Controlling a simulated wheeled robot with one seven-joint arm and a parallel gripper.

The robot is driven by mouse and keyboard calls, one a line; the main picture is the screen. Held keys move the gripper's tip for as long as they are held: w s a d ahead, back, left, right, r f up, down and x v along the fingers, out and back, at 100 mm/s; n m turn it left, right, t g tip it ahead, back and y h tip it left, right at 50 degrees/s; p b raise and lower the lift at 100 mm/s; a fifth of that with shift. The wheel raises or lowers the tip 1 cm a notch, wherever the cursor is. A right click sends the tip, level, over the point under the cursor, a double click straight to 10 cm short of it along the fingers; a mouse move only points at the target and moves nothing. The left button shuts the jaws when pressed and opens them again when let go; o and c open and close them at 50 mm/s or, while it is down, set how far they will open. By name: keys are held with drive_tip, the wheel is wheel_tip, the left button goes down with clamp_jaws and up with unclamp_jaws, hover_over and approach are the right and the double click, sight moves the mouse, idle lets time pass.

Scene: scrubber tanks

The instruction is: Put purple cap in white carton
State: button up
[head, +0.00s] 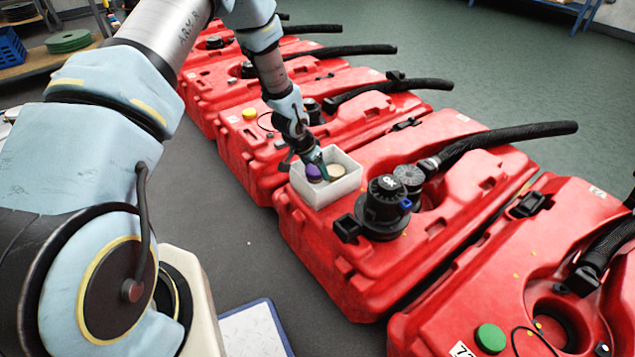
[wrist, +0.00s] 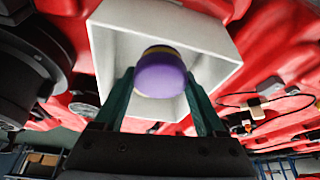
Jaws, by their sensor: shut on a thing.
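The purple cap (head: 314,173) is between the fingers of my gripper (head: 316,165), at the opening of the white carton (head: 345,186). In the wrist view the purple cap (wrist: 162,76) sits between the two green fingers of my gripper (wrist: 159,82), with the carton (wrist: 211,42) behind it. My gripper is shut on the cap. I cannot tell whether the cap touches the carton floor.
The carton stands on a red tank (head: 400,160), left of a black fitting (head: 385,212). Another red tank (head: 570,220) with a green cap (head: 490,338) is at the lower right. A yellow cap (head: 249,114) is on a tank farther back. Black hoses stretch right.

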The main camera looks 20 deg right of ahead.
sight(316, 181)
drive_tip(key=shift+f+b, duration=0.3)
drive_tip(key=shift+f, duration=1.95)
drive_tip(key=shift+f, duration=0.15)
drive_tip(key=o, duration=1.3)
drive_tip(key=p+v, duration=0.2)
drive_tip(key=v, duration=1)
